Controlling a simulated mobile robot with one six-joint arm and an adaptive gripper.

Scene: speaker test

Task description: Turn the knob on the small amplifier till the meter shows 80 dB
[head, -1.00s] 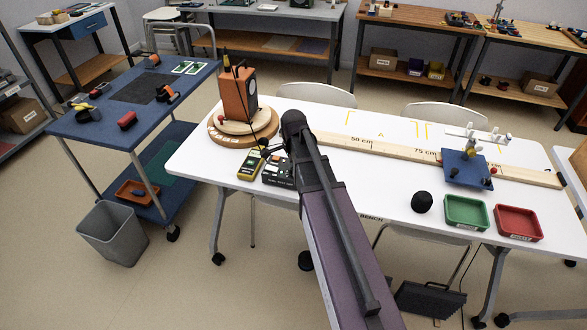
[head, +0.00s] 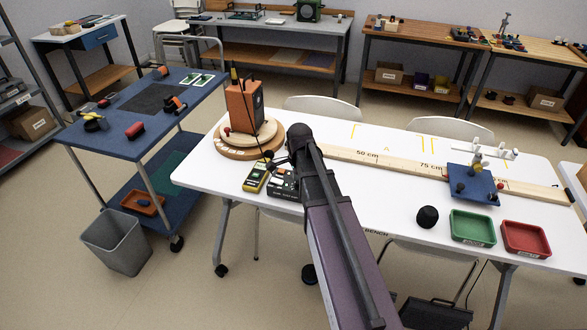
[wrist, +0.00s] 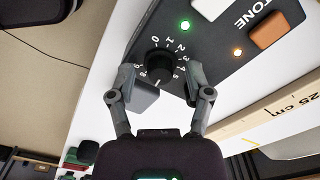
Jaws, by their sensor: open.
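The small amplifier (head: 284,185) is a dark box on the white table, partly hidden by my arm in the head view. In the wrist view its dark panel (wrist: 205,58) fills the upper middle. Its black round knob (wrist: 157,68) has white numbers around it; I cannot tell its exact setting. My gripper (wrist: 160,78) is open, one finger on each side of the knob; whether either touches it is unclear. The yellow meter (head: 255,178) lies left of the amplifier; its reading is too small to tell.
The panel has a green light (wrist: 185,26), an amber light (wrist: 238,52) and an orange TONE button (wrist: 268,31). An orange speaker (head: 243,106) stands on a round wooden base (head: 239,152) behind the meter. A wooden rail (head: 400,165) runs right. Green (head: 472,228) and red (head: 525,239) trays stand front right.

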